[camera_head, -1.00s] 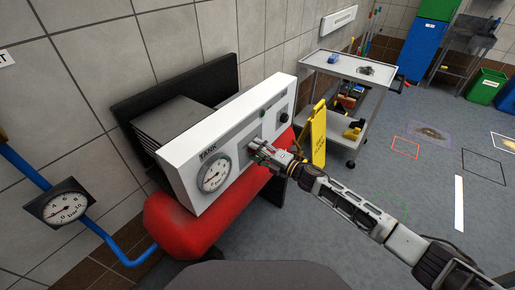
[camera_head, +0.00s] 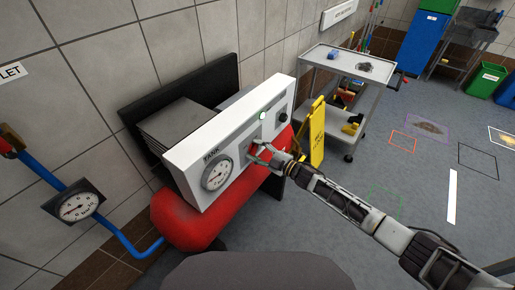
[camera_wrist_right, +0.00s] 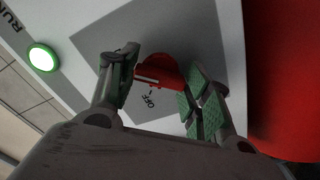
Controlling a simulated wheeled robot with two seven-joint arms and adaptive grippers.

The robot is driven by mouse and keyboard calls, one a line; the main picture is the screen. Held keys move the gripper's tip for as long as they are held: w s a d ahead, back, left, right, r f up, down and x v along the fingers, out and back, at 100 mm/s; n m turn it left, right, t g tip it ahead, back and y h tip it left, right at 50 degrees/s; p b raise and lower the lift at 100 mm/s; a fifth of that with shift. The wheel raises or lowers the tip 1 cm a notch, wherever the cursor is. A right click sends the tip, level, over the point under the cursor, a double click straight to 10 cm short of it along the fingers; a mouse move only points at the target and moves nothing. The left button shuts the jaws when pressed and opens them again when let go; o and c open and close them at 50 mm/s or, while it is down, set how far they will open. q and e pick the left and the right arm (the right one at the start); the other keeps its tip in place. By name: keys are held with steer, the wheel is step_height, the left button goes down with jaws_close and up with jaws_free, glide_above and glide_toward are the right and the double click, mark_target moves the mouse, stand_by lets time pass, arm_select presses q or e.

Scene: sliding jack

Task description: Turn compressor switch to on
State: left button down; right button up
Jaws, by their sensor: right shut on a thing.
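The white compressor panel (camera_head: 208,150) sits over the red tank (camera_head: 185,218). The red switch (camera_wrist_right: 160,71) is on a grey plate on the panel. An OFF label shows beside it in the right wrist view, and a pale line marks the switch. My right gripper (camera_head: 260,154) is at the panel, right of the TANK gauge (camera_head: 217,174). In the wrist view its fingers (camera_wrist_right: 163,88) stand on both sides of the switch and are shut on it. A green lamp (camera_wrist_right: 43,58) marked RUN is lit; it also shows in the head view (camera_head: 262,115). My left gripper is not seen.
A black knob (camera_head: 282,116) is at the panel's right end. A yellow floor sign (camera_head: 314,133) and a grey cart (camera_head: 345,65) stand to the right. A blue pipe with a gauge (camera_head: 76,207) is at the left. The floor at right is mostly open.

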steer(key=shift+f+m, duration=0.1)
steer(key=shift+m, duration=0.5)
steer(key=o, duration=1)
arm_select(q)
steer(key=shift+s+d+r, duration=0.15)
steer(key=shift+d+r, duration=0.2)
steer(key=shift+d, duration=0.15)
arm_select(e)
steer(key=shift+o, duration=0.2)
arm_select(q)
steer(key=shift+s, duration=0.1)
arm_select(e)
steer(key=shift+d, duration=0.15)
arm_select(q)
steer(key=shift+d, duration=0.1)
arm_select(e)
steer(key=v, duration=1.2)
